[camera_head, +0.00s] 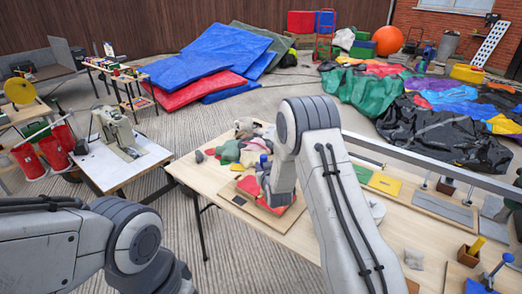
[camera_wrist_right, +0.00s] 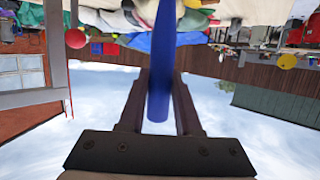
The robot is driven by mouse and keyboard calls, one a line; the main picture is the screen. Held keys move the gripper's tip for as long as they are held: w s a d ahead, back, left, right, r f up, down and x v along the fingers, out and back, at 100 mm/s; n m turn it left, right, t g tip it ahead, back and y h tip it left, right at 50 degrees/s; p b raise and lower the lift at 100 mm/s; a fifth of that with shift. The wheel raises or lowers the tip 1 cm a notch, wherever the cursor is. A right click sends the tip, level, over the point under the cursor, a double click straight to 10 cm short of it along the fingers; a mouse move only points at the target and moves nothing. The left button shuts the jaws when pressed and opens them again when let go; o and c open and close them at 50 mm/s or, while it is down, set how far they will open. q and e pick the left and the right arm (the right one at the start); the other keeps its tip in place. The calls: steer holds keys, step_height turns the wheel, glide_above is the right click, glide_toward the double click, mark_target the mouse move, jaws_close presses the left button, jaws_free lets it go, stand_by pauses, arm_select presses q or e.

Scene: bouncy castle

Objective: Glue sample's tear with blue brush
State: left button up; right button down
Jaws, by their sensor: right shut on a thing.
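My right gripper (camera_wrist_right: 158,78) is shut on the blue brush (camera_wrist_right: 160,60), whose blue handle stands between the two fingers in the right wrist view. In the head view, a blue handle end (camera_head: 263,159) shows just left of my right wrist, over the worktable. A flat red piece (camera_head: 249,186), perhaps the sample, lies on the table under and beside the wrist. My right arm covers part of it, and I cannot make out a tear. The brush's bristles are hidden. My left arm comes in at the lower left, with its gripper out of view.
The worktable (camera_head: 213,178) holds several coloured scraps (camera_head: 230,152) behind the red piece. A yellow sheet (camera_head: 385,183), a grey slab (camera_head: 443,208) and a wooden pot (camera_head: 469,254) lie to the right. A sewing machine (camera_head: 117,128) stands on a separate table at left.

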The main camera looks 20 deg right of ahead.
mark_target(264, 156)
steer(key=shift+s+d+r, duration=0.15)
steer(key=shift+r, duration=0.35)
steer(key=shift+a+r+p, duration=0.25)
steer(key=shift+r+p, duration=0.4)
steer(key=shift+r, duration=0.05)
arm_select(q)
steer(key=shift+s+d+r+p, duration=0.15)
steer(key=shift+r+p, duration=0.4)
steer(key=shift+r, duration=0.5)
steer(key=shift+w+d+r+p, duration=0.15)
steer(key=shift+r+p, duration=0.4)
steer(key=shift+r, duration=0.5)
arm_select(e)
steer(key=shift+d+r, duration=0.1)
steer(key=shift+r, duration=2)
arm_select(q)
steer(key=shift+s, duration=0.1)
